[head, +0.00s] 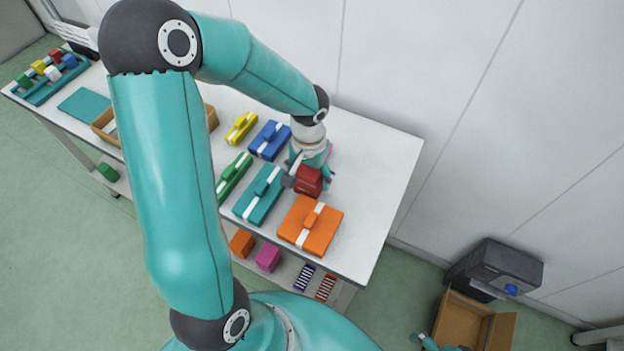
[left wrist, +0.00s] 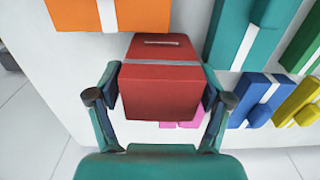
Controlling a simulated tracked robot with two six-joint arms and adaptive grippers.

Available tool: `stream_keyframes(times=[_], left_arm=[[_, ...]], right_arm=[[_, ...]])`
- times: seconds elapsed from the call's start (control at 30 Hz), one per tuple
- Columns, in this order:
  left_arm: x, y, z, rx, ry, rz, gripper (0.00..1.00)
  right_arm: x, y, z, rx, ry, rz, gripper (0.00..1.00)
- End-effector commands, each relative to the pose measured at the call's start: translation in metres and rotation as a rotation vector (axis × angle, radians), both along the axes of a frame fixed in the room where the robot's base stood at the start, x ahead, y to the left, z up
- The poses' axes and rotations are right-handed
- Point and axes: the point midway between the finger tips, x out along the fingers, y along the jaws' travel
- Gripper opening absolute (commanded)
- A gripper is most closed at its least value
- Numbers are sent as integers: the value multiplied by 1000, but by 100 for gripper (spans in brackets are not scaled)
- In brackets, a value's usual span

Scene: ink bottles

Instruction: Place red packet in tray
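The red packet (head: 309,181) is between the fingers of my left gripper (head: 308,178), over the white table by the orange packet. In the left wrist view the red packet (left wrist: 160,88) fills the space between the two fingers of my left gripper (left wrist: 160,98), with the pads against its sides. I cannot tell whether its underside touches the table. A tan open tray (head: 104,122) stands on the table farther left, its middle hidden behind my left arm. A small teal part at the bottom edge, probably my right gripper (head: 430,343), is mostly cut off.
Orange (head: 311,225), teal (head: 259,193), green (head: 233,177), blue (head: 269,140) and yellow (head: 241,127) packets lie on the table (head: 375,165). A pink item is partly hidden behind my left gripper. A teal rack (head: 45,88) with several blocks stands far left. The table's right end is clear.

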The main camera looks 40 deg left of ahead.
Motion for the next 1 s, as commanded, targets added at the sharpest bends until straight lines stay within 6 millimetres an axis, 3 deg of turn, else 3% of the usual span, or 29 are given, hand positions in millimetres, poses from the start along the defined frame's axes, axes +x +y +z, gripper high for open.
stream_keyframes(times=[0.03, 0.27, 0.67, 0.87, 1.0], left_arm=[[0, 0, 0, 0, 0, 0, 64], [0, 0, 0, 0, 0, 0, 28], [1, 0, 7, 2, -2, 0, 28], [2, 0, 29, 2, -6, 0, 28], [2, 0, 58, 2, -9, 0, 28]], right_arm=[[0, 0, 0, 0, 0, 0, 93], [0, 0, 0, 0, 0, 0, 93], [0, 0, 0, 0, 0, 0, 93], [0, 0, 1, 0, 0, 0, 93], [0, 0, 1, 0, 0, 0, 93]])
